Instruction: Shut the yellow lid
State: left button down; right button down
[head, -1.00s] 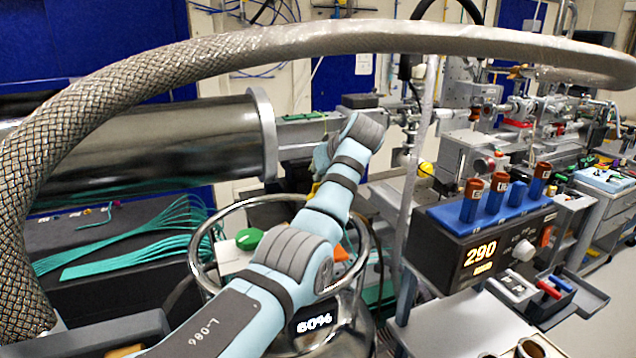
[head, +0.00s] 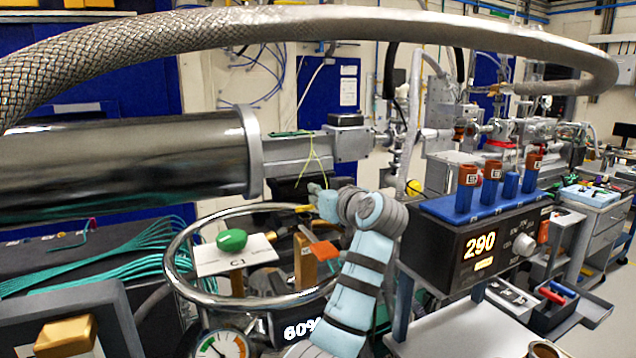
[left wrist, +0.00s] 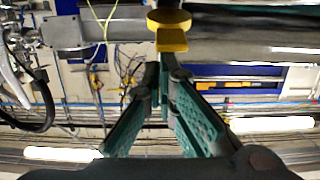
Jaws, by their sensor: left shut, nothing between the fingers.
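The yellow lid (left wrist: 170,28) shows at the top centre of the left wrist view as a round cap with a flat tab. It lies just beyond my fingertips, and I cannot tell whether they touch it. The lid's opening is hidden. My right gripper is not in view.
A controller reading 290 (head: 480,245) stands right. A braided hose (head: 300,22) arches overhead.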

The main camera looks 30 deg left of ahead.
pick_arm(q)
jog(key=shift+s+d+f, duration=0.25)
jog(key=shift+d+f, duration=0.1)
jog(key=shift+f, duration=0.3)
jog(key=shift+s+d+f, duration=0.2)
jog(key=shift+d+f, duration=0.15)
jog(key=shift+f, duration=0.3)
jog(key=shift+r, duration=0.1)
notch_tip(320, 180, up, 4)
jog(key=p, duration=0.3)
jog(key=s+d+f, duration=0.1)
jog(key=d, duration=0.1)
jog(key=s+d+f+b, duration=0.1)
jog(key=s+d, duration=0.1)
jog(key=d, duration=0.1)
jog(key=s+d+f+b, duration=0.1)
jog(key=d, duration=0.2)
jog(key=shift+s+d+f, duration=0.2)
jog(key=shift+s+f, duration=0.1)
jog(key=shift+s, duration=0.1)
jog(key=shift+a, duration=0.15)
